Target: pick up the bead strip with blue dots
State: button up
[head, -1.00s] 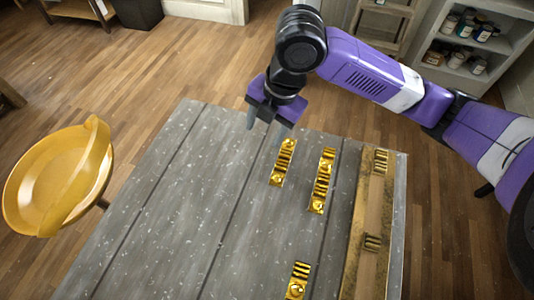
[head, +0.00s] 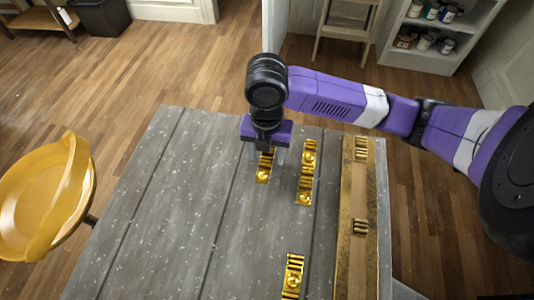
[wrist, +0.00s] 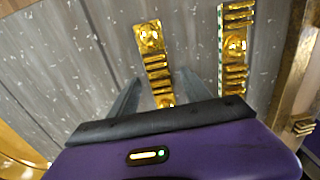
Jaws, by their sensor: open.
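Several gold bead strips lie on the grey table. A short one (head: 264,172) is at the far middle and also shows in the wrist view (wrist: 152,45). A longer one (head: 305,172) lies just to its right, with a pale dotted edge in the wrist view (wrist: 234,50). A third (head: 292,276) lies near the front. Blue dots cannot be made out clearly on any of them. My gripper (head: 264,155) is open and empty over the far end of the short strip. In the wrist view its fingers (wrist: 158,90) straddle that strip without gripping it; the palm hides its lower end.
A worn gilt rail (head: 350,255) with gold ribbed pieces runs along the table's right side. A yellow chair (head: 40,205) stands left of the table. The table's (head: 165,220) left half is bare.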

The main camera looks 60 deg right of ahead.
jog(key=shift+f, duration=0.1)
jog(key=shift+c, duration=0.3)
grip_shut()
